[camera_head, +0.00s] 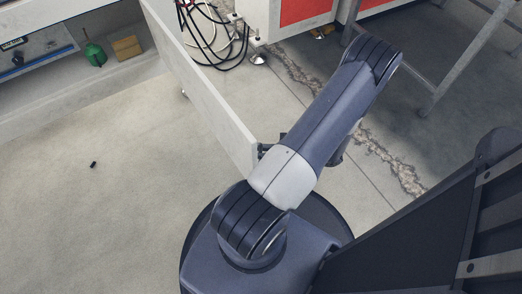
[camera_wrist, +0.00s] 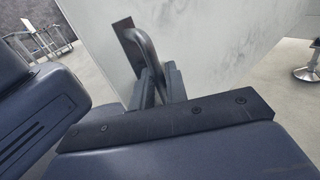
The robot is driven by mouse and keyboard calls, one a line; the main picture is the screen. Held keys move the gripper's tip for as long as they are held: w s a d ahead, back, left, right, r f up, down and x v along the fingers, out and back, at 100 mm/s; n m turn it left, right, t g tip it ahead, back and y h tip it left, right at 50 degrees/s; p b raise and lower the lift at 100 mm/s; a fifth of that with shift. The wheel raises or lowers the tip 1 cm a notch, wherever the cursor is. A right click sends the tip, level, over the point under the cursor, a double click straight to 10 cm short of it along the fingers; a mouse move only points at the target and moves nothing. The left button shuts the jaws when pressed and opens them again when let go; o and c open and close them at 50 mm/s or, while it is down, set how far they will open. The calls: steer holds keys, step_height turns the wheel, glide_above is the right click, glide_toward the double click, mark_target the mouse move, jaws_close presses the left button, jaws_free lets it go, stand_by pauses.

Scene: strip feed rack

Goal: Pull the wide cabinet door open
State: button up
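The wide cabinet door (camera_head: 200,85) is a pale grey-white panel. In the head view it stands out over the floor, running from the top edge down to its free end beside my arm. In the wrist view its face (camera_wrist: 220,40) fills the upper middle. A dark curved handle (camera_wrist: 147,48) on a dark mounting plate is fixed to this face. My gripper (camera_wrist: 161,80) is at the handle, with its fingers on either side of the bar, and appears shut on it. In the head view my forearm hides most of the gripper.
A white cabinet with red panels (camera_head: 305,10) and hanging black cables (camera_head: 212,30) stands at the top. A metal frame (camera_head: 460,60) is at upper right. A shelf with a green can (camera_head: 95,54) is at upper left. The floor left of the door is mostly clear.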

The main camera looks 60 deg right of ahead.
steer(key=p+v, duration=0.2)
steer(key=v, duration=0.8)
steer(key=shift+s+d, duration=0.2)
steer(key=shift+s, duration=0.1)
steer(key=b+x, duration=0.2)
steer(key=x, duration=0.8)
steer(key=shift+w+a, duration=0.2)
steer(key=shift+w, duration=0.1)
steer(key=shift+w+a, duration=0.1)
steer(key=shift+w, duration=0.05)
steer(key=shift+a, duration=0.2)
steer(key=shift+d+f, duration=0.1)
